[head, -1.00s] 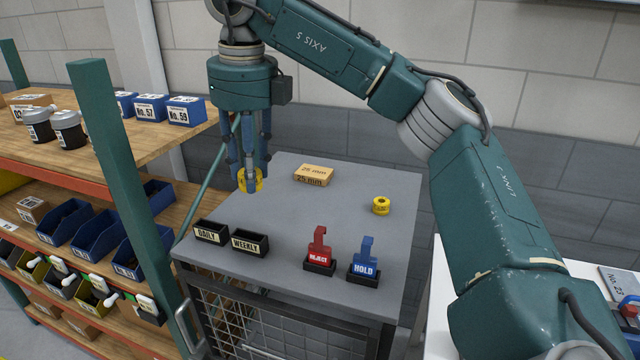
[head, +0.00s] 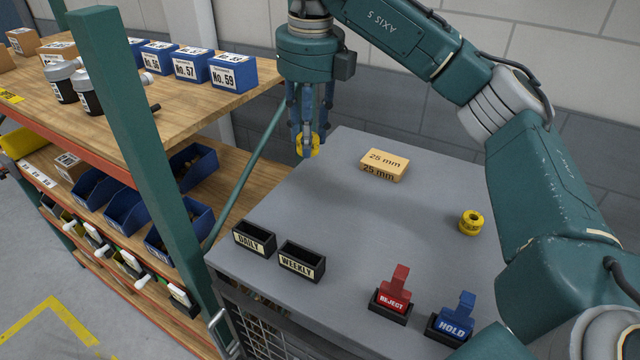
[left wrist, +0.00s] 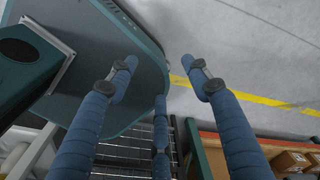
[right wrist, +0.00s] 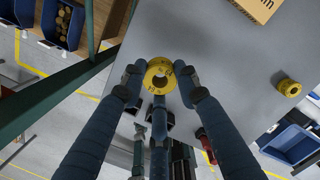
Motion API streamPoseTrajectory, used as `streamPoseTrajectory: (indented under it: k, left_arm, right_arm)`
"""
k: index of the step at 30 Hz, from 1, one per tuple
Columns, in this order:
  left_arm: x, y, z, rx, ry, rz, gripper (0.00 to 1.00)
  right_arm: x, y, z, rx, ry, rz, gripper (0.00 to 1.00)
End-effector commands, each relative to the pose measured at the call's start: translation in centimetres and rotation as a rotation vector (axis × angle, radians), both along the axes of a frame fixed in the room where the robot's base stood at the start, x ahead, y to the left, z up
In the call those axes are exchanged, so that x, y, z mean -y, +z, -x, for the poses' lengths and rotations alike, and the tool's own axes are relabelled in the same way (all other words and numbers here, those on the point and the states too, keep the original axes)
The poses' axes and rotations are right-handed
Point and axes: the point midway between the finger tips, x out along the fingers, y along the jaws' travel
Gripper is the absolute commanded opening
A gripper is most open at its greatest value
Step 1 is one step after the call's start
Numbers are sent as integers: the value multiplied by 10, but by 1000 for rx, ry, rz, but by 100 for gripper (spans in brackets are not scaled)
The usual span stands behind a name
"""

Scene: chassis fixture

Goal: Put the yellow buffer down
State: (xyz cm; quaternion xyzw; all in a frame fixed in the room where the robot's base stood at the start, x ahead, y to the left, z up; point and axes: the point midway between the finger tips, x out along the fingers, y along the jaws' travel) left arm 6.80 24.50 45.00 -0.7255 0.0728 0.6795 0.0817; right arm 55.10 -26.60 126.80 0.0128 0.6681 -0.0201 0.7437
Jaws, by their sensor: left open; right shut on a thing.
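My right gripper (head: 306,142) is shut on a yellow buffer (head: 314,145), a ring with a hole through it. It holds the ring near the left back edge of the grey bench top (head: 350,225). The same buffer shows between the fingertips in the right wrist view (right wrist: 160,76). I cannot tell whether it touches the bench. A second yellow buffer (head: 471,223) rests on the bench at the right, apart from the gripper. My left gripper (left wrist: 160,72) is open and empty in the left wrist view, over grey floor and part of my own body.
A 25 mm block (head: 385,165) lies at the back of the bench. A shelf with a green post (head: 135,150) stands left. The bench middle is clear.

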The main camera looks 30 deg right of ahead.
Motion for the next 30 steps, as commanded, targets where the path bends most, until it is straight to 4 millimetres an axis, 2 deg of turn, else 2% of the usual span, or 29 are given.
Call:
streamPoseTrajectory:
  k: [1,5,9,12,15,24,30]
  left_arm:
    - [-2,-2,7,-9,0,-3,49]
    - [-1,-3,7,-8,1,-2,49]
    - [6,-2,-18,27,3,8,49]
    - [14,4,-37,54,5,19,49]
    - [18,5,-43,63,6,24,49]
    - [12,13,-16,24,5,15,49]
    - [10,12,-12,18,4,11,49]
  right_arm:
    - [0,-16,1,-6,0,-1,6]
    - [0,-46,1,-6,1,-1,6]
    - [0,-69,0,-3,0,-1,6]
    - [1,-79,0,-2,0,1,6]
    - [1,-86,-1,0,-1,1,6]
    - [1,-121,0,-1,-1,1,6]
    - [0,-123,-1,1,0,0,6]
